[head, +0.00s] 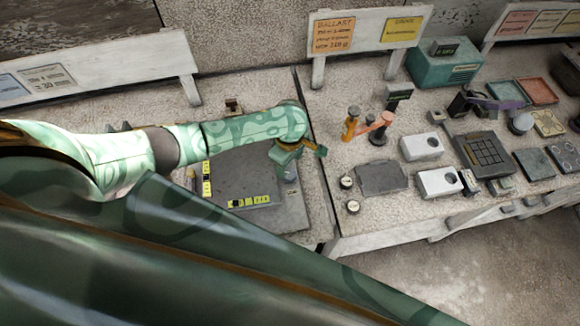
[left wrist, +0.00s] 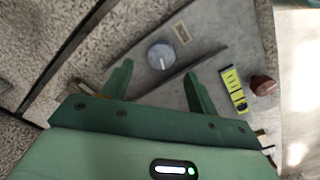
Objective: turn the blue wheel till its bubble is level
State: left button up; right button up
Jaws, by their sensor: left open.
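The blue wheel (left wrist: 161,57) is a small round blue-grey knob with a white mark, set on a grey plate (head: 240,170). In the head view the wheel (head: 290,174) shows partly below my left gripper (head: 301,150). My left gripper (left wrist: 158,80) is open and empty; in the wrist view the wheel lies beyond and between its fingertips, apparently apart from them. Yellow strips with black marks lie along the plate's front (head: 250,201) and left side (head: 206,178); one shows in the wrist view (left wrist: 234,88). I cannot read a bubble in them. My right gripper is not in view.
A reddish-brown knob (left wrist: 264,85) stands beside the yellow strip. A small label (left wrist: 181,33) is near the wheel. Across a gap, the right table holds a grey plate (head: 381,178), white boxes (head: 421,147) and a keypad (head: 483,153). A ballast sign (head: 333,35) stands behind.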

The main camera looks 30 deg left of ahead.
aim_at(290, 173)
pick_arm(q)
notch_tip(290, 173, down, 5)
jog(key=shift+s+d+r+b, duration=0.1)
jog(key=shift+b, duration=0.8)
jog(key=shift+f, duration=0.4)
